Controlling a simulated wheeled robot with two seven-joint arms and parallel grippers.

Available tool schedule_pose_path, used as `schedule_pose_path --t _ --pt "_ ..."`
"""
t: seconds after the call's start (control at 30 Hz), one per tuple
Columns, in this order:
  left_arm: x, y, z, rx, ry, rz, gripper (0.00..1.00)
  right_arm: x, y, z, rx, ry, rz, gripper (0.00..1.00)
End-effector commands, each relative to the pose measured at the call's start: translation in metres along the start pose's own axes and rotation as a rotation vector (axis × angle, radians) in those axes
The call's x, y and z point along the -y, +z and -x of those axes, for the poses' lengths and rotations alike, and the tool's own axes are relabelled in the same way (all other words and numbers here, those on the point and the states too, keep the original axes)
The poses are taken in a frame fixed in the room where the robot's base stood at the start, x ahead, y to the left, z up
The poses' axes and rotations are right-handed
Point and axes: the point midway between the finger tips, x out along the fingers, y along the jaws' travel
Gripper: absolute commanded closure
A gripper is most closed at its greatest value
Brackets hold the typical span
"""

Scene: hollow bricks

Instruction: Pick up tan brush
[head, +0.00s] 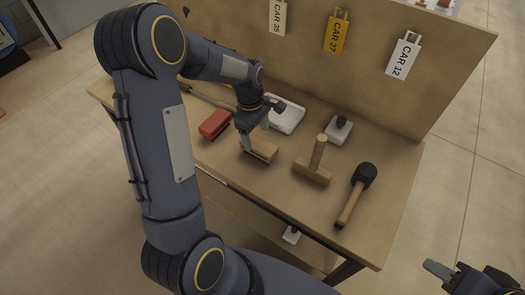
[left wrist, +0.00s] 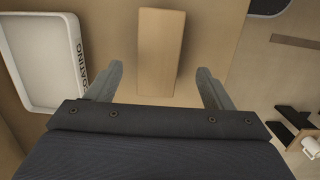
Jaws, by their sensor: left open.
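The tan brush (head: 264,151) lies on the workbench, partly hidden behind my left gripper (head: 253,146) in the head view. In the left wrist view, its plain tan top (left wrist: 160,52) shows between the two fingers of my open left gripper (left wrist: 160,70). There is a visible gap on each side of the brush. I cannot tell how far the fingertips are above the bench. My right gripper (head: 440,270) is at the bottom right of the head view, away from the bench, with only part of it showing.
A red block (head: 215,123) lies left of the brush and a white tray (head: 287,114) behind it. A wooden mallet (head: 313,174), a black-headed mallet (head: 351,193) and a white item with a dark knob (head: 339,130) are to the right. A tagged back panel (head: 300,50) rises behind.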

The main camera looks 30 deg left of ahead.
Motion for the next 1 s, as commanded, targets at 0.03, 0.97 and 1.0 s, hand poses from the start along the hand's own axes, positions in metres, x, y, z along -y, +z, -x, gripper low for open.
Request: schedule_pose_path --t 0.03,0.97,1.0 --pt "0.001 0.0 -0.006 0.001 -0.005 0.0 0.25 0.001 0.0 0.001 0.0 0.0 0.0 0.64" --pt "-0.002 0.001 -0.06 0.001 0.0 -0.003 0.59 0.005 -0.005 0.01 0.0 0.0 0.0 0.64" --pt "-0.002 0.001 -0.06 0.001 0.0 -0.003 0.65 0.005 -0.005 0.01 0.0 0.0 0.0 0.64"
